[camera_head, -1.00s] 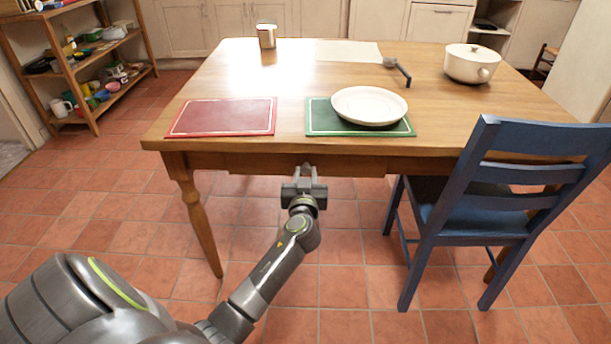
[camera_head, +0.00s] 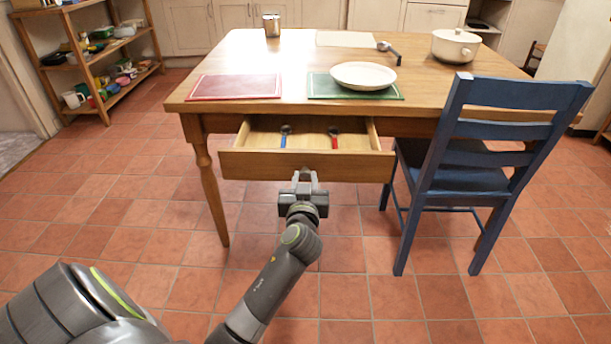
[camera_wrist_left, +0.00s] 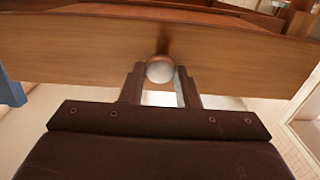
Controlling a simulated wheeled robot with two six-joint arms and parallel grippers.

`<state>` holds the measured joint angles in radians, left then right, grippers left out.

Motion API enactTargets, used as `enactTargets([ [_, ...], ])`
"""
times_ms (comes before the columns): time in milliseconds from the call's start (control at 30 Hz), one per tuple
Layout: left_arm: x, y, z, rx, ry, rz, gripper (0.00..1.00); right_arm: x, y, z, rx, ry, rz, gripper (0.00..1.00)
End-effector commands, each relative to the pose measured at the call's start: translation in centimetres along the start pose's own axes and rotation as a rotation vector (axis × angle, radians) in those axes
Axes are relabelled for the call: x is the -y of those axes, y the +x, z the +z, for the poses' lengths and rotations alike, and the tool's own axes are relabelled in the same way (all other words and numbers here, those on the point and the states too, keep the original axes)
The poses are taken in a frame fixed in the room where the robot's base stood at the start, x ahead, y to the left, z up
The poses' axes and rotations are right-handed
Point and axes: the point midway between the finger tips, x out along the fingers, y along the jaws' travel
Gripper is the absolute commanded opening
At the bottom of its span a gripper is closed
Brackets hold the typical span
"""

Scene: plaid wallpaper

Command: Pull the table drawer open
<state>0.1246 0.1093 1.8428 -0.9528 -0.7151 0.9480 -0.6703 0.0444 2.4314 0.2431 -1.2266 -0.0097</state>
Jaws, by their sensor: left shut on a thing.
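The table drawer (camera_head: 250,165) stands pulled out from under the front of the wooden table (camera_head: 290,45) in the head view. Inside it lie a blue-handled utensil (camera_head: 284,136) and a red-handled utensil (camera_head: 334,137). My left gripper (camera_head: 305,178) is at the middle of the drawer front. In the left wrist view the round metal knob (camera_wrist_left: 160,69) sits between the two fingers of the left gripper (camera_wrist_left: 160,88), which is shut on it. The drawer front (camera_wrist_left: 80,50) spans that view. My right gripper is not in view.
A blue chair (camera_head: 470,165) stands at the table's right front, close to the drawer's right end. On the table are a red placemat (camera_head: 235,87), a white plate (camera_head: 363,75) on a green placemat (camera_head: 325,87), and a white pot (camera_head: 455,46). Floor in front is clear.

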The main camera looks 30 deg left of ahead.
Motion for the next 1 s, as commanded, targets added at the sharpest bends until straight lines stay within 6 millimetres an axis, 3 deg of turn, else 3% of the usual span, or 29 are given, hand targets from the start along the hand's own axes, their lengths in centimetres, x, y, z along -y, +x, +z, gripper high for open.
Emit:
enactTargets([
  [100, 0.0, -2.0, -0.1, -0.001, -0.004, 0.0, 0.0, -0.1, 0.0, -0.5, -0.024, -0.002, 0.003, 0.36],
  [300, 0.0, -4.1, -0.1, -0.002, -0.002, 0.0, 0.0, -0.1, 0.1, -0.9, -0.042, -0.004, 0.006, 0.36],
  [833, 0.0, -4.9, -0.2, -0.005, 0.0, 0.001, 0.0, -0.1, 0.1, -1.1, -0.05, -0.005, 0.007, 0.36],
  [867, 0.0, -4.9, -0.2, -0.005, 0.0, 0.001, 0.3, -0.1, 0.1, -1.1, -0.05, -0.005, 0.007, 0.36],
  [1000, 0.0, -4.9, -0.2, -0.004, 0.0, 0.001, 0.48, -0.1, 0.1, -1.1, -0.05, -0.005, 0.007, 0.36],
])
